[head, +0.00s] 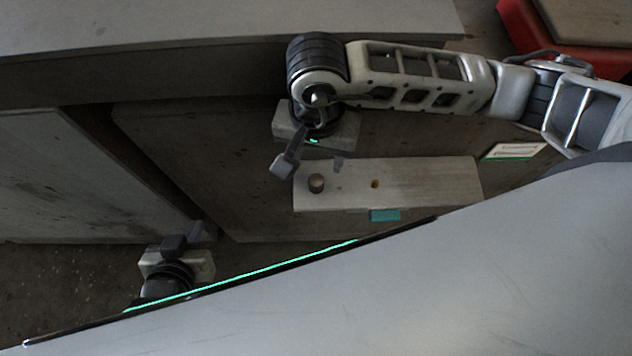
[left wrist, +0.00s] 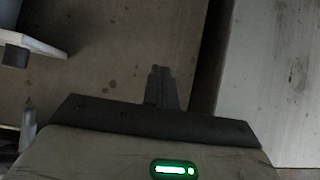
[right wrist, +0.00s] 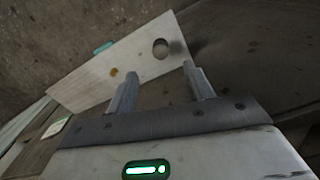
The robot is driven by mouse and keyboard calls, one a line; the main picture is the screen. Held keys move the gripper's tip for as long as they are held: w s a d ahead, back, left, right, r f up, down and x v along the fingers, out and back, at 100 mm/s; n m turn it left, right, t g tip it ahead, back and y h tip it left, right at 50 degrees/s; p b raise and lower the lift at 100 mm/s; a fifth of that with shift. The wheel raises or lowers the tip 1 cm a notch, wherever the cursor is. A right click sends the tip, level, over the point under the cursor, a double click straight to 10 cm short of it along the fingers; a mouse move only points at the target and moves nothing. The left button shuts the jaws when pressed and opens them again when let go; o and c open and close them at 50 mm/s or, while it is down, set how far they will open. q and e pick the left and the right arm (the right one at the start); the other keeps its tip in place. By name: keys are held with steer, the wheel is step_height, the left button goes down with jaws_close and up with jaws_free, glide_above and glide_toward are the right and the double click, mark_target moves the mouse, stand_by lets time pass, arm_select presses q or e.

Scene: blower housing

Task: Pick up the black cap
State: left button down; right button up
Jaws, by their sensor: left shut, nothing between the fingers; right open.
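A short, dark grey round cap (head: 316,183) stands near the left end of a pale board (head: 430,182). In the right wrist view the cap (right wrist: 160,48) is beyond the fingertips, roughly in line with the gap between them. My right gripper (head: 311,165) is open and empty, just behind the cap in the head view; it also shows in the right wrist view (right wrist: 160,72). My left gripper (head: 187,238) is shut and empty at the lower left, away from the board; its closed fingers also show in the left wrist view (left wrist: 159,73).
A small yellow-brown spot or part (head: 375,184) is on the board's middle. A teal block (head: 384,215) is at its front edge. A white, green-edged card (head: 515,151) lies to the right. A red bin (head: 560,45) is at top right.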

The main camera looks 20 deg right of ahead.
mark_target(316, 179)
step_height(316, 179, down, 3)
steer(key=shift+r+b, duration=0.1)
steer(key=shift+b, duration=0.35)
steer(key=shift+f, duration=0.3)
step_height(316, 179, down, 5)
steer(key=b, duration=0.2)
steer(key=shift+r+b, duration=0.2)
steer(key=shift+b, duration=0.1)
steer(key=shift+f, duration=0.25)
steer(key=shift+r, duration=0.1)
arm_select(q)
steer(key=shift+w+d+f+h, duration=0.3)
steer(key=shift+d+f, duration=0.1)
steer(key=shift+f, duration=0.25)
arm_select(e)
steer(key=shift+w, duration=0.1)
steer(key=c, duration=1.1)
